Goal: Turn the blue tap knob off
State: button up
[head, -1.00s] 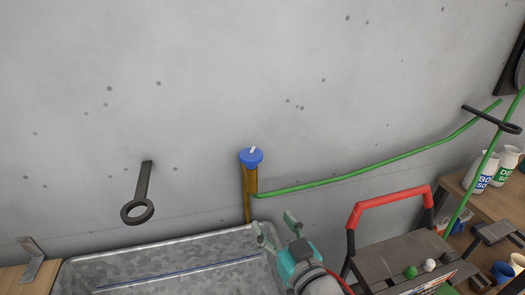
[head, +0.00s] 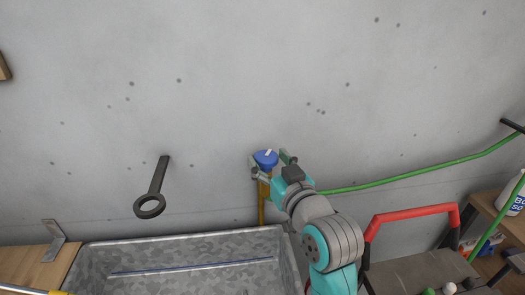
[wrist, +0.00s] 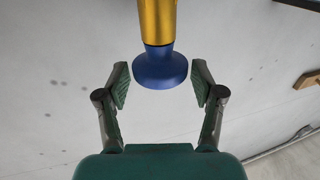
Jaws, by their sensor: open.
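The blue tap knob (head: 265,158) sits on top of an upright brass pipe (head: 262,205) against the grey wall. A white mark shows on its top in the head view. My gripper (head: 271,164) is open around the knob. In the wrist view the blue knob (wrist: 161,69) hangs below the brass pipe (wrist: 157,20) in the picture, between the two open fingers of my gripper (wrist: 161,84). A gap shows on each side, so the fingers look apart from it. The white mark is hidden in the wrist view.
A green hose (head: 420,172) runs right from the pipe along the wall. A galvanised trough (head: 180,252) stands below. A black ring bracket (head: 150,205) is on the wall at left. A red-handled tool tray (head: 412,213) stands at right.

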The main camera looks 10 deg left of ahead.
aim_at(262, 152)
jog(key=shift+x, duration=2.2)
jog(key=c, duration=0.9)
